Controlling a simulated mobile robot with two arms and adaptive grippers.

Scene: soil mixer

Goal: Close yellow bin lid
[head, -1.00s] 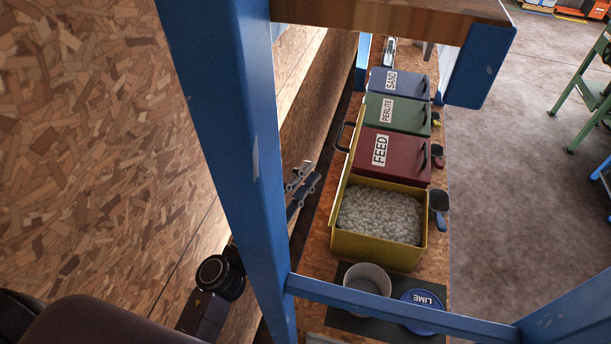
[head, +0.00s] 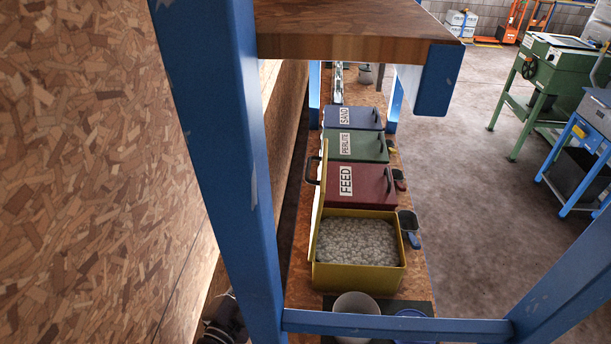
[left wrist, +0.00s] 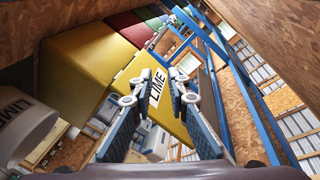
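The yellow bin (head: 358,278) stands nearest in a row of bins in the head view, filled with pale grey lumps. Its yellow lid (head: 318,205) stands open, roughly upright along the bin's left edge, with a dark handle (head: 311,168) on its outer side. In the left wrist view, the bin's side (left wrist: 88,62) and the lid (left wrist: 136,73) with a LIME label show beyond my left gripper (left wrist: 154,88). Its fingers are apart, with the lid seen between them; I cannot tell how near the lid is. My right gripper is not in view.
A blue post (head: 222,150) and a crossbar (head: 400,325) stand in front of the bench. The red FEED bin (head: 368,186), green PERLITE bin (head: 365,147) and blue SAND bin (head: 358,117) are closed behind. A scoop (head: 408,222) lies right; a pail (head: 354,304) is in front.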

